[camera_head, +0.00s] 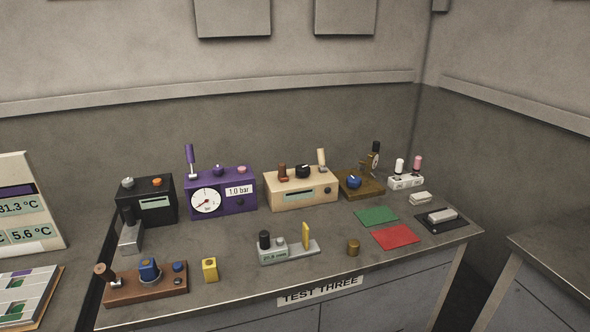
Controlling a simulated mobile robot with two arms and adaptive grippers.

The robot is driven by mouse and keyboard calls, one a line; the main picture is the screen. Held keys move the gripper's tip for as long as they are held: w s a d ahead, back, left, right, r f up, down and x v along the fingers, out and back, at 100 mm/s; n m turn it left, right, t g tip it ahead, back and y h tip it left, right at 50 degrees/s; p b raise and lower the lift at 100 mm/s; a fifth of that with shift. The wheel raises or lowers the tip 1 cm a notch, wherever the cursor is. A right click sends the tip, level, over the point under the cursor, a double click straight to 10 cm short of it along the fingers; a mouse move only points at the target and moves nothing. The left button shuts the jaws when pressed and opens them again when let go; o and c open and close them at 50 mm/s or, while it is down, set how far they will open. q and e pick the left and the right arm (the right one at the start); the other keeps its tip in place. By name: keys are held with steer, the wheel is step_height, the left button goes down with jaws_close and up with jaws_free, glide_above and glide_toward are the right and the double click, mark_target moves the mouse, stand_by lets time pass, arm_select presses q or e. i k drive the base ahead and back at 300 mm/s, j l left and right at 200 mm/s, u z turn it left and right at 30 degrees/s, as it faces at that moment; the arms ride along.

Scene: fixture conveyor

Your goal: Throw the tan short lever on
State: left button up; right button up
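A tan box (302,190) with a small display stands at the back middle of the table. A tan short lever (321,157) rises from its top right and leans slightly to the left at its top. A dark round knob (302,171) and a brown knob (283,172) sit on the same box top, left of the lever. I cannot tell from its pose whether the lever is on or off. Neither of my grippers is in view, and nothing touches the lever.
A purple gauge box (221,192) with a purple lever stands left of the tan box. A brown-based device (360,184) stands close on its right. A grey device (289,252) with a yellow lever lies in front. Bare tabletop (230,240) lies between.

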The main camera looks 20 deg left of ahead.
mark_target(321, 155)
steer(key=u, duration=0.25)
steer(key=i+l+u, duration=0.15)
steer(key=u, duration=0.25)
steer(key=l+u, duration=0.35)
steer(key=i+l+u, duration=0.1)
steer(key=l+u, duration=0.65)
steer(key=i+j, duration=0.05)
steer(key=j, duration=0.05)
